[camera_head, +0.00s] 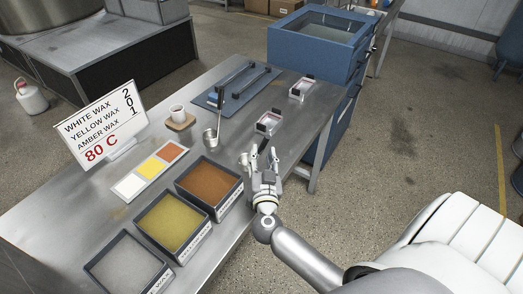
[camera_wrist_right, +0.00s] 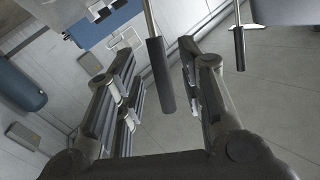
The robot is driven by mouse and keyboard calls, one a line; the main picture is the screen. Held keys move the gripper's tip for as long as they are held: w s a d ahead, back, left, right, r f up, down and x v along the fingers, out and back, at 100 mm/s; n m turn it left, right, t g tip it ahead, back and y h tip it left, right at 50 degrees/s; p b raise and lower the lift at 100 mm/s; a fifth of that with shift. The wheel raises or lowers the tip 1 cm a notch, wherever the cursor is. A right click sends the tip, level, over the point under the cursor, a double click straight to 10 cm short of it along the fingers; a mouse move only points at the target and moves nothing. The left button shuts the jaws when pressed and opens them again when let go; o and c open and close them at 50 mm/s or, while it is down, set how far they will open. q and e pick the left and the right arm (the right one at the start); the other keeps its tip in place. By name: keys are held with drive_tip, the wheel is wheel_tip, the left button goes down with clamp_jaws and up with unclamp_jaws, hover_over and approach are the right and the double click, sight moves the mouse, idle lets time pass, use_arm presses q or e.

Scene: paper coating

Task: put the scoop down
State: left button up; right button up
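The metal scoop (camera_head: 211,138) stands on the steel table in the head view, its thin handle rising toward the back. My right gripper (camera_head: 260,158) is right of it, over the table near its right edge, with a visible gap between them. Its two fingers are spread, and no scoop shows between them in the head view. In the right wrist view the fingers are also apart (camera_wrist_right: 158,58). A dark handle (camera_wrist_right: 160,75) on a metal rod shows in the gap between them; I cannot tell whose handle it is or its depth. My left gripper is not in view.
Bins of amber (camera_head: 208,182), yellow (camera_head: 172,222) and white wax (camera_head: 125,264) line the table's front. Bare table lies around the scoop.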

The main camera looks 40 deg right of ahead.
drive_tip(key=v, duration=0.8)
drive_tip(key=shift+s+b, duration=0.25)
drive_tip(key=shift+b, duration=0.2)
drive_tip(key=shift+a, duration=0.1)
